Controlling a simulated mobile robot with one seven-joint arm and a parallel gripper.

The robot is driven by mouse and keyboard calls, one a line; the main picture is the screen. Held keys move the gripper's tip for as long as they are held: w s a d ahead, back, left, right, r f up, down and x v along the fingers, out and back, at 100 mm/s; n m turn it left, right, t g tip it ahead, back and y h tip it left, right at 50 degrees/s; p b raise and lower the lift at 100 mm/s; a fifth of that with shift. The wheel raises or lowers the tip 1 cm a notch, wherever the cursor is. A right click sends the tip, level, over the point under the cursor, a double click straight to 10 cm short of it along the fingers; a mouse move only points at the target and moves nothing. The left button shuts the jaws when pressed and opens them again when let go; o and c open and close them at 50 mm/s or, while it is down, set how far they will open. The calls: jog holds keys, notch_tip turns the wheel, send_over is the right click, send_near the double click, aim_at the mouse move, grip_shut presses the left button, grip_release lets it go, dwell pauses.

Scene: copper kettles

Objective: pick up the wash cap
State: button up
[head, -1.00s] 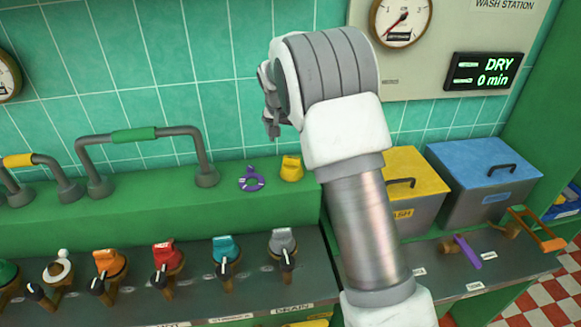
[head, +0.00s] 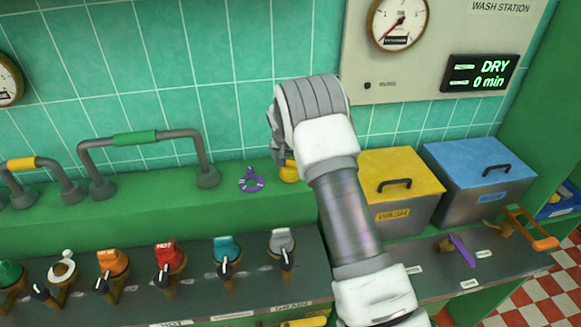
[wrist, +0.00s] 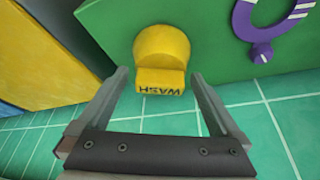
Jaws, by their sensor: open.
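In the wrist view the wash cap (wrist: 161,52) sits on the green ledge, ahead of and between the fingers. In the head view only a small part of the wash cap (head: 289,172) shows on the ledge, the rest hidden behind my gripper. My gripper (wrist: 157,85) is open and empty, its two fingers apart on either side of the cap's lettered end. It also shows from behind in the head view (head: 278,155), where its fingertips are mostly hidden. I cannot tell whether any finger touches the cap.
A purple ring-shaped piece (head: 250,180) lies on the ledge (head: 140,212) left of the cap. A grey pipe handle (head: 140,140) stands further left. The yellow-lidded WASH bin (head: 395,190) and blue-lidded bin (head: 485,180) stand to the right. Several coloured knobs line the front panel.

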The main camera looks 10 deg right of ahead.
jog(key=c, duration=1.1)
jog(key=shift+w, duration=0.1)
jog(key=shift+r, duration=0.5)
notch_tip(320, 180, up, 3)
jog(key=shift+f+b, duration=0.1)
jog(key=shift+b, duration=0.6)
jog(key=s+d+r+b, duration=0.2)
jog(key=s+d+r, duration=0.5)
jog(key=s+d, duration=0.1)
jog(key=shift+d, duration=0.4)
